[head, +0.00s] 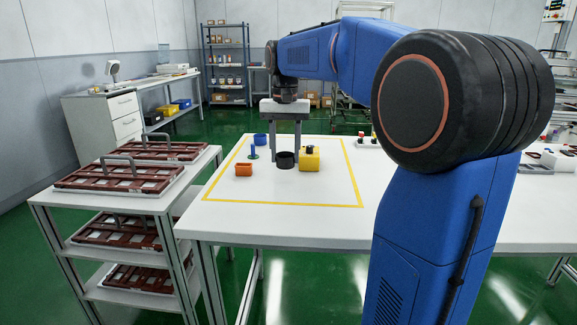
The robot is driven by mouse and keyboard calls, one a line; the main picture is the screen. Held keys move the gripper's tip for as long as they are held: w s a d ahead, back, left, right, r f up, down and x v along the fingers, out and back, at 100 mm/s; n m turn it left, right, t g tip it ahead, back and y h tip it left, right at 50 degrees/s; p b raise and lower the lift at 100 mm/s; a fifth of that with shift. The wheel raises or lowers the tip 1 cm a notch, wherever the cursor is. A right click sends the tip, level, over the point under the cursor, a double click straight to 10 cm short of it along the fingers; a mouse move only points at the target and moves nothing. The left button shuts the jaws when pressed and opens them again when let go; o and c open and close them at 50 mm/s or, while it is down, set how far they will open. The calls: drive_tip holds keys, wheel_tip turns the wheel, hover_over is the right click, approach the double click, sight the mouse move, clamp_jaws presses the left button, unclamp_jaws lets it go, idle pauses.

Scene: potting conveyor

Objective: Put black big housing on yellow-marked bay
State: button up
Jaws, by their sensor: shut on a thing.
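The black big housing (285,164) is a short, dark, round, open-topped part on the white table. My gripper (285,157) points straight down, with one finger on each side of the housing, and is shut on it. I cannot tell whether the housing touches the table or hangs just above it. A yellow line (285,204) outlines an area on the table, and the housing is inside it in this view. I cannot tell whether this outline is the yellow-marked bay; no other marked bay shows clearly.
A yellow block (310,161) with a dark top stands just right of the housing. The outline's front is clear. A trolley (120,205) with brown trays stands left.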

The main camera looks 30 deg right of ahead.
sight(285, 166)
drive_tip(key=shift+f, duration=2.2)
drive_tip(key=shift+f, duration=0.1)
drive_tip(key=o, duration=1)
wheel_tip(285, 166, up, 12)
drive_tip(key=shift+r, duration=0.15)
drive_tip(key=shift+a, duration=0.15)
